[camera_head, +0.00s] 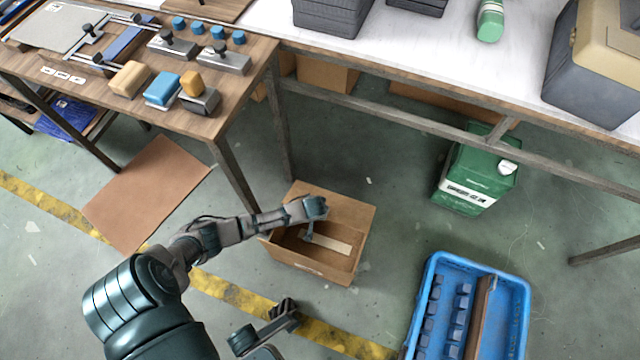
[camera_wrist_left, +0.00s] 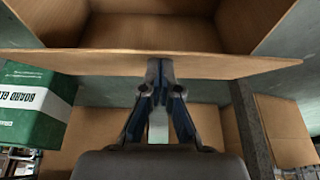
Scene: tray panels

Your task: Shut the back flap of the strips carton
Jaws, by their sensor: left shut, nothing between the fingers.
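The strips carton (camera_head: 309,268) is an open brown box on the floor, with a pale strip (camera_head: 335,245) showing inside. Its back flap (camera_head: 350,209) stands open at the far side. In the left wrist view the flap (camera_wrist_left: 70,63) spans the picture as a wide cardboard edge, with the carton interior above it. My left gripper (camera_head: 316,208) is shut and empty at the back flap; its fingertips (camera_wrist_left: 160,68) overlap the flap's edge in the wrist view, and contact is unclear. My right gripper (camera_head: 285,309) is low, in front of the carton, its fingers unclear.
A wooden bench (camera_head: 225,95) with parts is at the left. A flat cardboard sheet (camera_head: 145,192) lies on the floor.

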